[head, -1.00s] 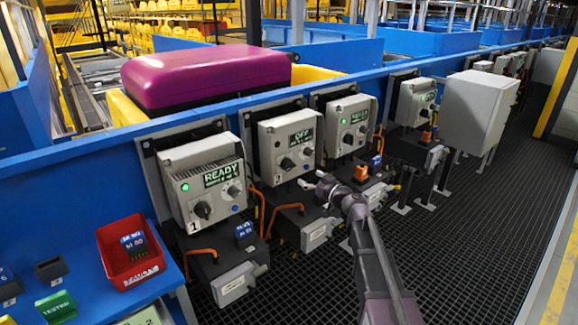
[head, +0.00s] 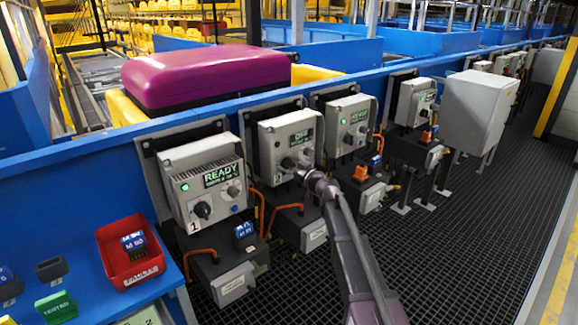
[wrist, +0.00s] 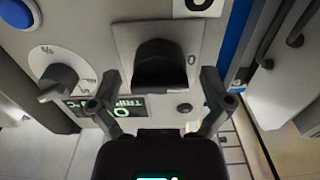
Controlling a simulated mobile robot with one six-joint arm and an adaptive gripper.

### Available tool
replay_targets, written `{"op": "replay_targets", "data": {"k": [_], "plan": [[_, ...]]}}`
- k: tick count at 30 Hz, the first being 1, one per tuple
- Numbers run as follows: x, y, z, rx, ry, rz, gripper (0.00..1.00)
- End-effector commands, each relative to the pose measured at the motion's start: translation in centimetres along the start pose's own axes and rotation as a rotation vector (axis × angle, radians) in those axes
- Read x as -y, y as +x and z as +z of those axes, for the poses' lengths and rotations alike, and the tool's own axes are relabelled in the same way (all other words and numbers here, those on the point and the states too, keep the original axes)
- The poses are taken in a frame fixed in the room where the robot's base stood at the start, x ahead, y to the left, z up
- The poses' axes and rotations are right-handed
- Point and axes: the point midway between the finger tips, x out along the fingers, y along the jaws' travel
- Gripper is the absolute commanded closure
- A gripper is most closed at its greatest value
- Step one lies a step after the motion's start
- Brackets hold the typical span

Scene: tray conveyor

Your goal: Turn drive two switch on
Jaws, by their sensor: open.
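Drive two (head: 287,142) is the second grey box from the left in the head view, with a lit display. Its black rotary switch (head: 288,163) is on the lower front, close to my gripper (head: 300,174). In the wrist view, the switch knob (wrist: 165,62) sits on a square grey plate with a "0" mark at its right. My gripper (wrist: 160,82) is open, with one finger on each side of the knob. I cannot tell whether the fingers touch it. A smaller knob on a white dial (wrist: 58,78) and part of a green-lit display (wrist: 100,107) lie to the left.
Drive one (head: 205,180) stands to the left with a green light and a READY display. Another drive (head: 347,125) stands to the right. A purple case (head: 205,77) lies behind. A red bin (head: 130,262) is on the blue bench.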

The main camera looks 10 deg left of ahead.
Motion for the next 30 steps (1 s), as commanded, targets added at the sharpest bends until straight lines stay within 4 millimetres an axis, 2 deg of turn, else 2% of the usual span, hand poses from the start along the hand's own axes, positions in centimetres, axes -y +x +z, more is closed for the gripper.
{"op": "replay_targets", "data": {"k": [5, 6, 8, 12, 14, 15, 30], "plan": [[0.0, -0.02, 0.0, 0.0, 0.0, 0.0, 0.02], [0.0, -0.02, 0.0, 0.0, 0.0, 0.0, 0.05], [0.0, -0.02, 0.0, 0.0, 0.0, 0.0, 0.22], [-0.01, -0.03, 0.0, 0.0, 0.0, 0.0, 0.64], [-0.01, -0.02, 0.0, 0.0, 0.0, 0.0, 0.82], [-0.01, -0.01, 0.0, 0.0, 0.0, 0.0, 0.85], [-0.08, 0.09, -0.02, -0.001, 0.075, 0.0, 0.85]]}}
